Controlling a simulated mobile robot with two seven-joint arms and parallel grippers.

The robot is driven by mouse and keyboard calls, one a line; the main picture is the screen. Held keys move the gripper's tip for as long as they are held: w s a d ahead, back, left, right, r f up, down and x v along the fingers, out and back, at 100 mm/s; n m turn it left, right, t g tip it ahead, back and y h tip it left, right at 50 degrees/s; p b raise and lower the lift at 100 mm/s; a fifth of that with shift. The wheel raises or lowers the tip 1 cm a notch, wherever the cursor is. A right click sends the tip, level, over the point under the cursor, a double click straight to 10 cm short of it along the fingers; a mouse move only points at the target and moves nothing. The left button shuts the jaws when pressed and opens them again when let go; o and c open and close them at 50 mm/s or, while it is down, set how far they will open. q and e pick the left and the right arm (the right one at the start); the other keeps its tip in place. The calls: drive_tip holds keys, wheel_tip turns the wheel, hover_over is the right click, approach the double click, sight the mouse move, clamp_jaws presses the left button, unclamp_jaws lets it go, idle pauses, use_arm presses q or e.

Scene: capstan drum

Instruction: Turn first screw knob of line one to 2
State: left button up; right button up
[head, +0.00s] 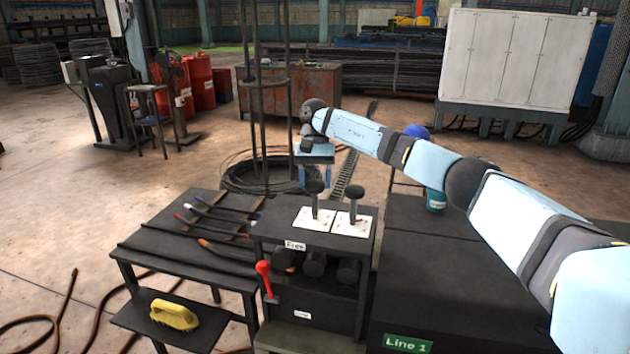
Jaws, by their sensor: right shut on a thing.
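My right gripper (315,178) points down at the left one of two upright black-knobbed levers. It is shut on that left black knob (316,187), which shows between and just below the pale blue fingers. The exact contact is too small to make out. The lever stands on a white plate (306,222) on top of a dark cabinet. The right black knob (355,191) stands on a second white plate (350,226), apart from the gripper. A green "Line 1" sign (407,344) is on the black box at the front right. Plate markings are unreadable. My left gripper is out of view.
A dark table (150,240) with several rods is to the left. A yellow brush (174,314) lies on a low shelf. A red-handled lever (265,281) sticks out of the cabinet front.

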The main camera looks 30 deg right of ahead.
drive_tip(key=o, duration=0.9)
use_arm(q)
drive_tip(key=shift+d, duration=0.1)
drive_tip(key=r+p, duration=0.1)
drive_tip(key=p, duration=0.1)
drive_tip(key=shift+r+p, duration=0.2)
drive_tip(key=shift+p, duration=0.2)
use_arm(e)
drive_tip(key=v, duration=1.4)
drive_tip(key=shift+f, duration=0.1)
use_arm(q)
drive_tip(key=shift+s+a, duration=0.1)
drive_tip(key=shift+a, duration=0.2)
